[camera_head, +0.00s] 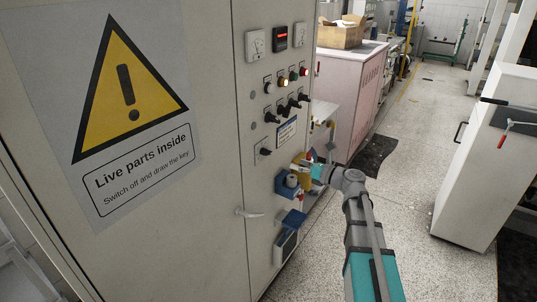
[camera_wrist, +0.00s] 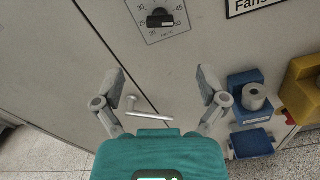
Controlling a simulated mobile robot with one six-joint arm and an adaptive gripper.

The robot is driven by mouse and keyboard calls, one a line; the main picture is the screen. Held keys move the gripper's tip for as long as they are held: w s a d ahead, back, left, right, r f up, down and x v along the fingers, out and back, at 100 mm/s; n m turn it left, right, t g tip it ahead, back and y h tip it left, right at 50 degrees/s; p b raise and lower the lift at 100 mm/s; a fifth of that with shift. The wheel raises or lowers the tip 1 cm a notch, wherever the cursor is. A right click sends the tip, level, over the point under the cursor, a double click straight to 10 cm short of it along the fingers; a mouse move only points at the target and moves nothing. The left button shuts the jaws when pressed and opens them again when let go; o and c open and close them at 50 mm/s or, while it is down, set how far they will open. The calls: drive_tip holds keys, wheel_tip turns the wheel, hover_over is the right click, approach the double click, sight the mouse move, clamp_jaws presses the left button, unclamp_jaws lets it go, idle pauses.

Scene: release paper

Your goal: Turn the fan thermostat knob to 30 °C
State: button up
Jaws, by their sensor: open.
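The thermostat knob (camera_wrist: 160,18) is a black knob on a square dial plate at the top of the wrist view. A scale is printed around it, with 30 at upper left and 45 at upper right; its exact setting is too small to tell. In the head view the knob (camera_head: 265,151) is on the cabinet front, below the rows of switches. My gripper (camera_wrist: 161,78) is open and empty, its two grey fingers spread wide below the dial in the wrist picture, apart from the knob. In the head view its teal body is right of the knob, its fingers hard to make out.
A metal door handle (camera_wrist: 148,115) shows between my fingers. A blue holder with a white roll (camera_wrist: 254,98) and a yellow box (camera_wrist: 303,95) are at right. A "Fans" label (camera_wrist: 252,6) is right of the dial. Open floor (camera_head: 400,150) is right of the cabinet.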

sight(270, 154)
drive_tip(key=x, duration=1.2)
drive_tip(key=c, duration=1.2)
drive_tip(key=shift+o, duration=0.2)
drive_tip(key=shift+n, duration=0.3)
